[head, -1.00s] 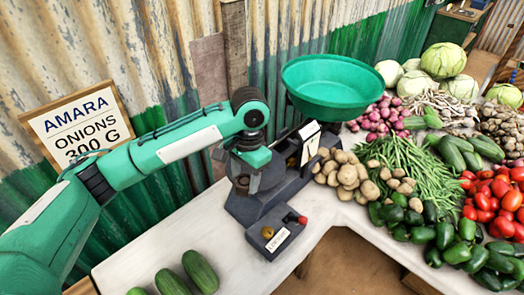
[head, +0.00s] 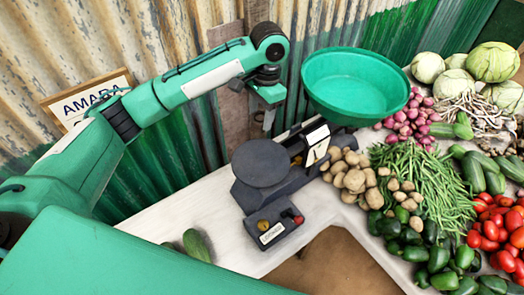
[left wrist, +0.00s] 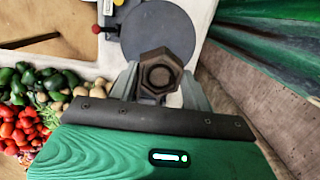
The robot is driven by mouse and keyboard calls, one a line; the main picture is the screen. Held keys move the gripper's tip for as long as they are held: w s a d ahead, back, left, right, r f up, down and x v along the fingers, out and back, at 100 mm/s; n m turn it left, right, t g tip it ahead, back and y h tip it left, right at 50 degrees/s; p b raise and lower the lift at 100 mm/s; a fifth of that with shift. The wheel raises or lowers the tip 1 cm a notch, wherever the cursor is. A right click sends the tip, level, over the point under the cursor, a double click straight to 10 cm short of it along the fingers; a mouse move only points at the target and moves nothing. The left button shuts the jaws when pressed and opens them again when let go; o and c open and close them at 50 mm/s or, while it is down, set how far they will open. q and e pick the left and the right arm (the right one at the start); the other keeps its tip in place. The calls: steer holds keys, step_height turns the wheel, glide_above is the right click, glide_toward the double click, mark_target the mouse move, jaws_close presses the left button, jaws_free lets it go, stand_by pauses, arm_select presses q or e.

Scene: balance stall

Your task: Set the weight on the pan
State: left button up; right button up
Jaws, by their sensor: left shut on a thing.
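My left gripper (head: 266,116) is raised above and behind the flat round dark pan (head: 262,163) of the scale, apart from it. In the left wrist view, the jaws are shut on a dark hexagonal weight (left wrist: 160,74) with a round hollow in its top. The dark pan (left wrist: 155,32) shows below and beyond the weight there, and it looks empty in the head view. The scale's green bowl (head: 355,90) stands on the other side and also looks empty. My right gripper is not in view.
The scale's dark base has a red knob (head: 298,219) and a brass one. Potatoes (head: 352,172), onions and green beans lie close on its right. White counter (head: 205,212) is free left of the scale. A corrugated wall (head: 180,40) stands behind.

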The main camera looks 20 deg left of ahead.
arm_select(q)
step_height(320, 180, down, 16)
steer(key=p, duration=0.3)
steer(key=shift+f+p, duration=0.1)
steer(key=shift+p, duration=0.2)
steer(key=o, duration=1.3)
steer(key=shift+f, duration=0.15)
steer(key=shift+o, duration=0.2)
steer(key=shift+w+r+b, duration=0.1)
steer(key=shift+r+b, duration=0.2)
steer(key=shift+r, duration=0.25)
steer(key=r+b, duration=0.1)
steer(key=r, duration=0.2)
steer(key=r+b, duration=0.1)
steer(key=r, duration=0.3)
steer(key=w+d+r+b, duration=0.1)
steer(key=r, duration=0.2)
steer(key=shift+r, duration=0.6)
steer(key=shift+f, duration=0.1)
